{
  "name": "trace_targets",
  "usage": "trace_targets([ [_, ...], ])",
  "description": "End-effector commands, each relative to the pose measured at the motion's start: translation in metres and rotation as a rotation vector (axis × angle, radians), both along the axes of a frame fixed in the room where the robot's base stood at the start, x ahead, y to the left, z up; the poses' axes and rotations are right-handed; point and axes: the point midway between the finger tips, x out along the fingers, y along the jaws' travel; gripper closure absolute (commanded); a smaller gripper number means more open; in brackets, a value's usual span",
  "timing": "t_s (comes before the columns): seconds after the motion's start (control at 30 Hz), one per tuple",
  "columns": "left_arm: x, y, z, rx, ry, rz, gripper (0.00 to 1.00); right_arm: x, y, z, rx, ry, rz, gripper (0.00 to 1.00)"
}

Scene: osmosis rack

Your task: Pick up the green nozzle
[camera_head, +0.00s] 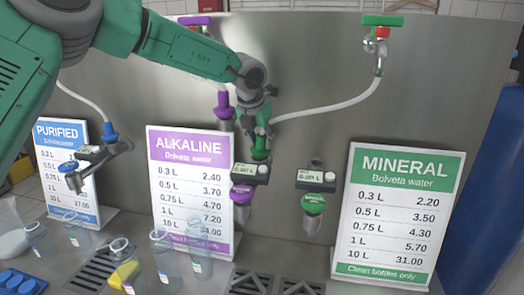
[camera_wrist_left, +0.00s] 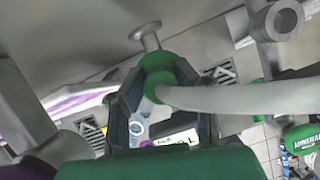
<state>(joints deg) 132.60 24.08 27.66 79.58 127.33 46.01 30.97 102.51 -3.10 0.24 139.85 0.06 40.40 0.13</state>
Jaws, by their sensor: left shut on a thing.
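The green nozzle (camera_head: 261,147) is at the end of a white hose that runs up to the green-handled tap (camera_head: 381,28). My left gripper (camera_head: 259,118) is shut on the green nozzle, in front of the steel panel and above the purple dispenser. In the left wrist view, the green nozzle (camera_wrist_left: 156,64) sits between the two fingers of my left gripper (camera_wrist_left: 160,88), with the white hose (camera_wrist_left: 232,97) leaving to the right. The gripper partly covers the nozzle. My right gripper is not in view.
The green mineral dispenser (camera_head: 314,203) hangs right of the purple dispenser (camera_head: 241,193). A purple nozzle (camera_head: 222,104) is close left of my gripper. Price signs stand on the counter, including the mineral sign (camera_head: 397,213). Several clear bottles and a yellow sponge (camera_head: 124,274) are at front left.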

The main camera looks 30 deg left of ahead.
Motion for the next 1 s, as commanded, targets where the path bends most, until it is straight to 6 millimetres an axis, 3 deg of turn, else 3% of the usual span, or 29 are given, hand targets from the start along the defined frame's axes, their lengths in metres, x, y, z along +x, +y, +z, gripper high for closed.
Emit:
trace_targets([
  [0.33, 0.001, -0.001, 0.006, -0.006, -0.002, -0.001, 1.00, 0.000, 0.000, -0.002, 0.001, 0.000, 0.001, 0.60],
  [0.7, 0.000, -0.001, 0.076, -0.005, -0.003, 0.000, 1.00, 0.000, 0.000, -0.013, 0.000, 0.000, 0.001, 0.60],
  [1.0, 0.000, -0.001, 0.107, -0.005, 0.001, -0.001, 1.00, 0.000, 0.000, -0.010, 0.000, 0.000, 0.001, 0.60],
])
